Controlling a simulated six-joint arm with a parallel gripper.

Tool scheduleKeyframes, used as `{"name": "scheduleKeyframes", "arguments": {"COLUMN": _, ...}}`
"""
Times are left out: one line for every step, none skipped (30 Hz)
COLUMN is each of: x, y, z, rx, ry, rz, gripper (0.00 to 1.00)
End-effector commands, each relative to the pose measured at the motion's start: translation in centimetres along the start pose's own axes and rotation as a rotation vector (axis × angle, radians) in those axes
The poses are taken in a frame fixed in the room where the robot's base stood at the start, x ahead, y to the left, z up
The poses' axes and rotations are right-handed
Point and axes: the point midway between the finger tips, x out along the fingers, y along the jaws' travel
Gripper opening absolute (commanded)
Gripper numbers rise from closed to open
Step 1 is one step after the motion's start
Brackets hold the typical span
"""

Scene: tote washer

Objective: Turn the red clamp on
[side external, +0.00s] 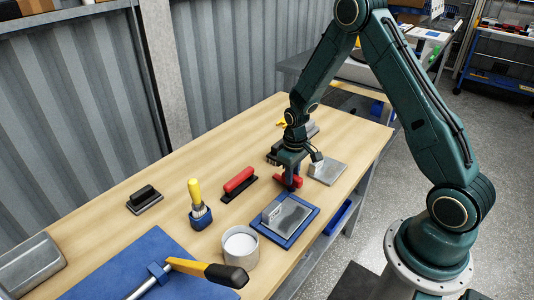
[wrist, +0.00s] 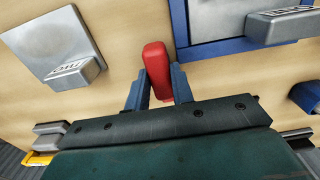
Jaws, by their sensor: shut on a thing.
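The red clamp shows as a red handle (wrist: 156,68) between the two fingers of my gripper (wrist: 160,92) in the wrist view. My gripper is shut on this handle, and the handle's far end sticks out beyond the fingertips. In the side view my gripper (side external: 290,172) is low over the table, with the red clamp's handle (side external: 295,182) showing beside and below the fingers. The clamp's base is mostly hidden by my gripper, so I cannot tell from these frames how the handle is set.
A grey plate with a block (side external: 327,171) lies right of my gripper; a blue-framed plate (side external: 313,212) lies in front. Left are a red handle on a black base (side external: 239,179), a yellow-handled tool (side external: 195,190) and a white cup (side external: 240,245). Bare wood lies between them.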

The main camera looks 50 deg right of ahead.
Motion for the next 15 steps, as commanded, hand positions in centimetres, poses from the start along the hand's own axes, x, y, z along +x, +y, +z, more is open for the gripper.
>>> {"name": "scheduleKeyframes", "arguments": {"x": -0.04, "y": -0.01, "z": -0.01, "rx": -0.007, "ry": 0.000, "rz": 0.000, "gripper": 0.00}}
{"name": "scheduleKeyframes", "arguments": {"x": -0.04, "y": -0.01, "z": -0.01, "rx": -0.013, "ry": 0.000, "rz": 0.000, "gripper": 0.00}}
{"name": "scheduleKeyframes", "arguments": {"x": -0.05, "y": -0.01, "z": -0.01, "rx": -0.022, "ry": 0.000, "rz": 0.000, "gripper": 0.00}}
{"name": "scheduleKeyframes", "arguments": {"x": -0.05, "y": -0.01, "z": -0.01, "rx": -0.030, "ry": 0.000, "rz": 0.000, "gripper": 0.00}}
{"name": "scheduleKeyframes", "arguments": {"x": -0.05, "y": -0.01, "z": -0.01, "rx": -0.039, "ry": 0.000, "rz": 0.000, "gripper": 0.00}}
{"name": "scheduleKeyframes", "arguments": {"x": -0.05, "y": -0.01, "z": -0.01, "rx": -0.054, "ry": 0.000, "rz": 0.000, "gripper": 0.00}}
{"name": "scheduleKeyframes", "arguments": {"x": -0.05, "y": -0.01, "z": -0.01, "rx": -0.066, "ry": 0.000, "rz": 0.000, "gripper": 0.00}}
{"name": "scheduleKeyframes", "arguments": {"x": -0.05, "y": -0.01, "z": -0.01, "rx": -0.080, "ry": 0.000, "rz": 0.000, "gripper": 0.00}}
{"name": "scheduleKeyframes", "arguments": {"x": -0.06, "y": -0.01, "z": -0.01, "rx": -0.100, "ry": 0.000, "rz": 0.000, "gripper": 0.00}}
{"name": "scheduleKeyframes", "arguments": {"x": -0.06, "y": 0.00, "z": -0.01, "rx": -0.118, "ry": 0.000, "rz": 0.000, "gripper": 0.00}}
{"name": "scheduleKeyframes", "arguments": {"x": -0.06, "y": 0.00, "z": -0.01, "rx": -0.135, "ry": 0.000, "rz": 0.000, "gripper": 0.00}}
{"name": "scheduleKeyframes", "arguments": {"x": -0.06, "y": 0.00, "z": -0.01, "rx": -0.162, "ry": 0.000, "rz": 0.000, "gripper": 0.00}}
{"name": "scheduleKeyframes", "arguments": {"x": -0.06, "y": 0.00, "z": -0.01, "rx": -0.183, "ry": 0.000, "rz": 0.000, "gripper": 0.00}}
{"name": "scheduleKeyframes", "arguments": {"x": -0.07, "y": 0.00, "z": -0.01, "rx": -0.205, "ry": 0.000, "rz": 0.000, "gripper": 0.00}}
{"name": "scheduleKeyframes", "arguments": {"x": -0.07, "y": 0.00, "z": -0.01, "rx": -0.236, "ry": 0.000, "rz": 0.000, "gripper": 0.00}}
